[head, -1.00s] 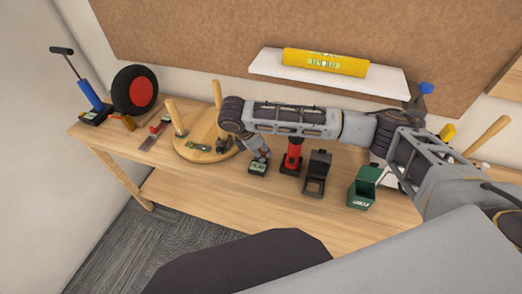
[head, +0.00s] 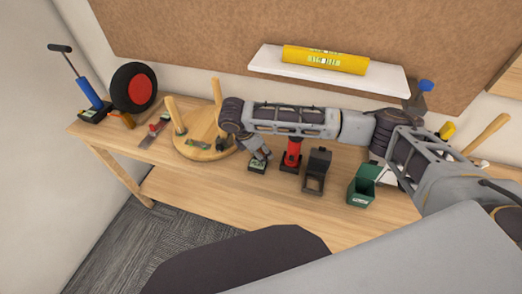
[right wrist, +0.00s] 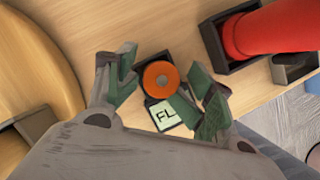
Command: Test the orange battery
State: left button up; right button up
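In the head view the tester (head: 257,168) sits on the workbench below my right gripper (head: 261,156), and the battery is hidden there. My left gripper is out of view.
A red cylinder in a black base (head: 291,155) stands close to the right of the tester. Beyond it are a black open box (head: 316,172) and a green bin (head: 362,187). A round wooden stool (head: 205,138) lies to the left. The bench front (head: 235,195) is clear.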

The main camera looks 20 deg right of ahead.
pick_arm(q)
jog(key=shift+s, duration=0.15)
pick_arm(e)
jog(key=shift+s+f, duration=0.1)
jog(key=shift+r, duration=0.25)
jog(key=shift+r+b, duration=0.4)
jog(key=shift+b, duration=0.1)
pick_arm(q)
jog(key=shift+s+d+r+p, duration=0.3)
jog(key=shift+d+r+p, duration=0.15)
jog(key=shift+p, duration=0.5)
pick_arm(e)
jog(key=w+v, duration=0.1)
jog(key=v, duration=1.1)
jog(key=shift+s, duration=0.3)
